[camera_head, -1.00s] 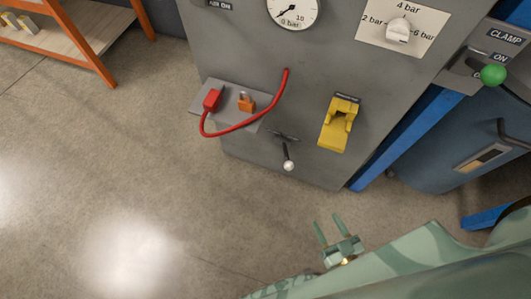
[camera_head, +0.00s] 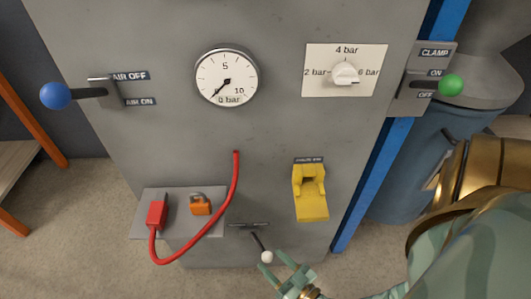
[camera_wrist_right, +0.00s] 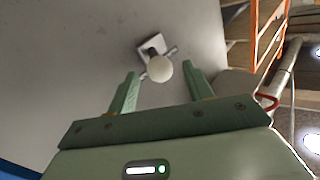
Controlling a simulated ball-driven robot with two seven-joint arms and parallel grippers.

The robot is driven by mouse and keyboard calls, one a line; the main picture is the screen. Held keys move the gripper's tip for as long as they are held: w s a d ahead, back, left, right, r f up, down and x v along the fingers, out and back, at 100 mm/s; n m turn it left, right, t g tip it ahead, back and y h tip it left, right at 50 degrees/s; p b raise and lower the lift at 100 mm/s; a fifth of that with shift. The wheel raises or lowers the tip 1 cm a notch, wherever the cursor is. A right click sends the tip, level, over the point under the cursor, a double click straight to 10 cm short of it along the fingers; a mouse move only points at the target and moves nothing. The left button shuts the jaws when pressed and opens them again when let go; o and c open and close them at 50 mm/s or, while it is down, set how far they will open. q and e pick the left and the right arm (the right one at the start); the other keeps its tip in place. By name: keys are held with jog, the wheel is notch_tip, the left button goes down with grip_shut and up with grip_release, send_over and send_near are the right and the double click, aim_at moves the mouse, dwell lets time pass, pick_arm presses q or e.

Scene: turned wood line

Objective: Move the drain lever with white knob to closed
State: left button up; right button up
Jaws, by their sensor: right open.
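The drain lever with white knob (camera_head: 267,257) is low on the front of the grey cabinet, below a small dark label. In the head view its thin dark shaft slants down and to the right to the knob. My right gripper (camera_head: 288,273) is open, just to the lower right of the knob. In the right wrist view the white knob (camera_wrist_right: 160,69) shows ahead, between and just beyond the tips of the open right gripper (camera_wrist_right: 159,85). I cannot tell whether they touch. The left gripper is not in view.
A yellow latch (camera_head: 310,195) sits above and right of the lever. A red cable (camera_head: 206,240) loops to its left, by a red plug (camera_head: 157,214) and an orange padlock (camera_head: 200,207). A blue-knobbed lever (camera_head: 57,95) and green-knobbed lever (camera_head: 451,85) flank the gauge (camera_head: 226,77).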

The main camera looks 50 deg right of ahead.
aim_at(261, 248)
jog(key=w, duration=0.2)
jog(key=shift+w+d, duration=0.25)
jog(key=shift+w, duration=0.15)
grip_shut()
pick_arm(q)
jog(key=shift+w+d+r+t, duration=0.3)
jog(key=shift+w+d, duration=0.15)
